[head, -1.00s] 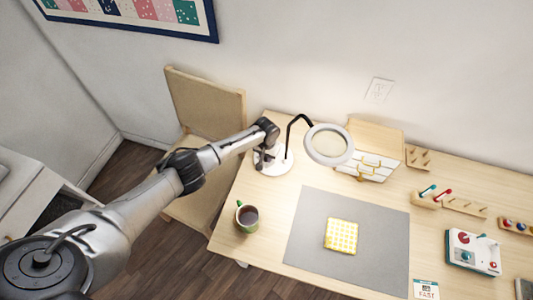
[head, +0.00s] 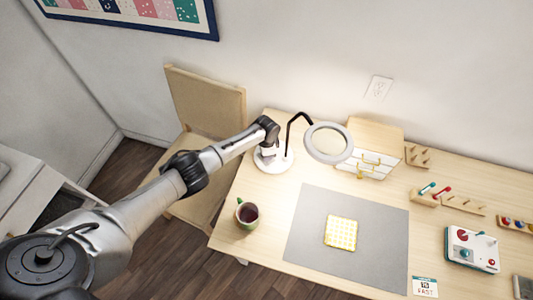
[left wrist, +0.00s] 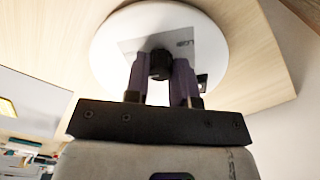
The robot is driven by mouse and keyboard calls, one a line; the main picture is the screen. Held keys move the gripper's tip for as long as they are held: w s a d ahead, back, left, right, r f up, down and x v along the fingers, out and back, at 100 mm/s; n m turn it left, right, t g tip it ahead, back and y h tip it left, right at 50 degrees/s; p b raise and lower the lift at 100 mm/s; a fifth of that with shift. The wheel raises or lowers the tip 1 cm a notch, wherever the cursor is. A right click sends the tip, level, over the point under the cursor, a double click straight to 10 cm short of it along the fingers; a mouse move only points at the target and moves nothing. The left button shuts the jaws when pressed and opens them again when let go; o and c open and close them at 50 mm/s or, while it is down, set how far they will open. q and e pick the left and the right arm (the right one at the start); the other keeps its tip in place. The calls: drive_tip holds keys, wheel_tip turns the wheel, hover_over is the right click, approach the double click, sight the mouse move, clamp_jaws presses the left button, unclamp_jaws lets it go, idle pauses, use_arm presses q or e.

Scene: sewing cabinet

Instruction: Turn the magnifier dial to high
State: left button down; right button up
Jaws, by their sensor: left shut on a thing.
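The magnifier lamp has a white ring head (head: 329,143) on a black bent neck and a round white base (head: 285,163) at the back left of the table. In the left wrist view the base (left wrist: 108,55) fills the upper middle. A dark round dial (left wrist: 160,64) sits on a grey plate with small lettering too blurred to read. My left gripper (left wrist: 161,70) is shut on the dial, a finger on either side. In the head view my left wrist covers the gripper and dial. My right gripper is not in view.
A green mug (head: 247,214) stands near the table's left edge. A grey mat (head: 310,245) holds a yellow checked cloth (head: 341,233). A small drawer cabinet (head: 375,133) stands behind the ring. A chair (head: 207,108) is beside the table at the left.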

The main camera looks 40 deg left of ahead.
use_arm(q)
drive_tip(key=shift+m, duration=1.2)
drive_tip(key=c, duration=1)
unclamp_jaws()
drive_tip(key=shift+o, duration=0.2)
drive_tip(key=shift+r, duration=0.1)
wheel_tip(320, 180, up, 14)
drive_tip(key=p, duration=0.2)
drive_tip(key=shift+p, duration=0.4)
